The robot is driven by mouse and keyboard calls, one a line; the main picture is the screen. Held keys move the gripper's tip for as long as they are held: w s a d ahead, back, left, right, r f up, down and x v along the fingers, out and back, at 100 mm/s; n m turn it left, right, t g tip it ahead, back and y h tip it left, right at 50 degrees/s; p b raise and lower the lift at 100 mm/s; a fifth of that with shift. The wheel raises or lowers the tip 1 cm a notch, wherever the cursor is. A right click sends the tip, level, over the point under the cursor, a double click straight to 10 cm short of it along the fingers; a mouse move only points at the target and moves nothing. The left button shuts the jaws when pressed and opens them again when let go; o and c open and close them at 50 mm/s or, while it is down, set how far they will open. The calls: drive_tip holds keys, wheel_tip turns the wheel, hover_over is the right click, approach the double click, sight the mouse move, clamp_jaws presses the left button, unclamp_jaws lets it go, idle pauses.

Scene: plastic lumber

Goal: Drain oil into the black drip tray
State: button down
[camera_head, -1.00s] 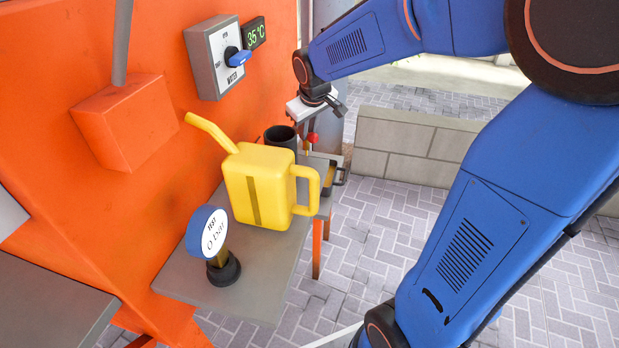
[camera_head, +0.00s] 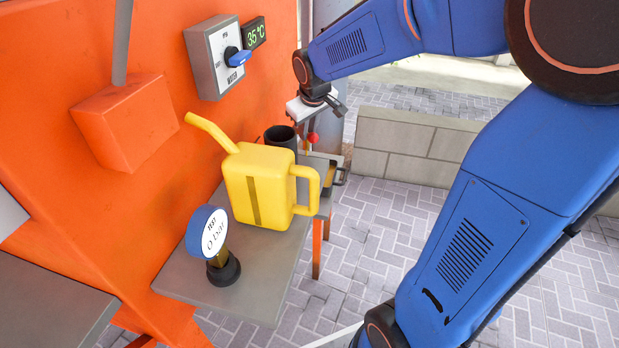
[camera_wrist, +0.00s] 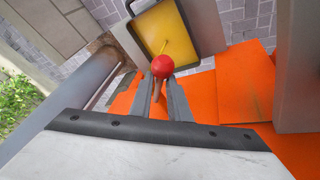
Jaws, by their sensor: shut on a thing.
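The black drip tray (camera_wrist: 137,38) shows in the wrist view with a yellow surface inside its dark rim. In the head view only part of the tray (camera_head: 341,176) shows, low behind the yellow can. A red ball knob (camera_wrist: 162,66) is at my fingertips, with a thin yellow line beyond it over the tray; I cannot tell whether that is a rod or oil. My gripper (camera_wrist: 160,92) is shut on the red knob's handle, of which a brownish piece shows between the fingers. In the head view the red knob (camera_head: 313,138) is just below my gripper (camera_head: 306,122).
A yellow spouted can (camera_head: 270,188), a round gauge (camera_head: 208,232) and a dark cup (camera_head: 281,137) stand on the grey shelf (camera_head: 180,278). A grey pipe (camera_wrist: 75,83) runs beside my gripper. Paving lies open to the right.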

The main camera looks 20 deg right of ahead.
drive_tip(key=shift+s+f, duration=0.25)
drive_tip(key=shift+a+m+g+h, duration=0.3)
drive_tip(key=shift+a+m+h, duration=0.3)
drive_tip(key=shift+a+m, duration=0.6)
drive_tip(key=shift+d, duration=0.25)
drive_tip(key=shift+m, duration=0.3)
drive_tip(key=shift+w+a+m+g+h, duration=0.1)
drive_tip(key=shift+a+m+g+h, duration=0.2)
drive_tip(key=shift+a+m+h, duration=0.6)
drive_tip(key=shift+m+y, duration=0.4)
drive_tip(key=c, duration=1.5)
unclamp_jaws()
drive_tip(key=shift+a, duration=0.1)
drive_tip(key=shift+r, duration=0.15)
drive_tip(key=shift+w, duration=0.1)
